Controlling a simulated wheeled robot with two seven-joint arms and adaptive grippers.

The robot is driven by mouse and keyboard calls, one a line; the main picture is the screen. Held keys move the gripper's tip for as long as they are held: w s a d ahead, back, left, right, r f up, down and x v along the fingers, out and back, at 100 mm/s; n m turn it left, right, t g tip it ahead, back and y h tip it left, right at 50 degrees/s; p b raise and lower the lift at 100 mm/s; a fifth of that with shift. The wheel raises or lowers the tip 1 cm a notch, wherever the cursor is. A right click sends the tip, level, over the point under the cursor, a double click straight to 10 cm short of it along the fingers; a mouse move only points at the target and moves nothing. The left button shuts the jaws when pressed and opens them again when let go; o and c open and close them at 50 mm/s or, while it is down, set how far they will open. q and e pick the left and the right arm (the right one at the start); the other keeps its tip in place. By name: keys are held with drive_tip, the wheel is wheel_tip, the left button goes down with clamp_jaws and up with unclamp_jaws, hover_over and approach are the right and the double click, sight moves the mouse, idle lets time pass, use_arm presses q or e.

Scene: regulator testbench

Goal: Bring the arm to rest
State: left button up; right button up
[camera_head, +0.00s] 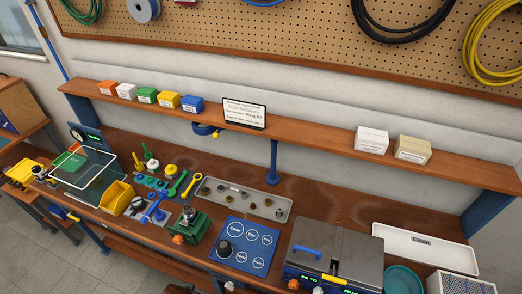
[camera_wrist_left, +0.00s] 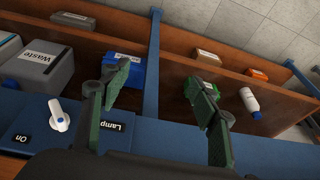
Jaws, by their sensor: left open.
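My left gripper (camera_wrist_left: 162,78) shows in the left wrist view with its two dark fingers and green pads spread wide. Nothing is between the fingers. Behind it are a blue bench rail with an upright blue post (camera_wrist_left: 152,65) and wooden lower shelves. No contact between the fingers and these things can be made out. Neither arm can be clearly made out in the head view, and my right gripper is in neither view.
In the left wrist view, a white knob (camera_wrist_left: 59,115), grey Waste bin (camera_wrist_left: 42,68) and white bottle (camera_wrist_left: 249,101) are nearby.

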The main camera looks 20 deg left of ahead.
use_arm(q)
drive_tip(key=s+d+f+g+b, duration=0.1)
drive_tip(key=s+f+b, duration=0.15)
drive_tip(key=f, duration=1.05)
drive_tip(key=s+f+b, duration=0.1)
drive_tip(key=s+f, duration=0.3)
drive_tip(key=f, duration=0.8)
drive_tip(key=s+f+m+g+b, duration=0.1)
drive_tip(key=s+f+b, duration=0.1)
drive_tip(key=s+f, duration=1.3)
drive_tip(key=shift+s+f, duration=0.4)
drive_tip(key=shift+f, duration=0.25)
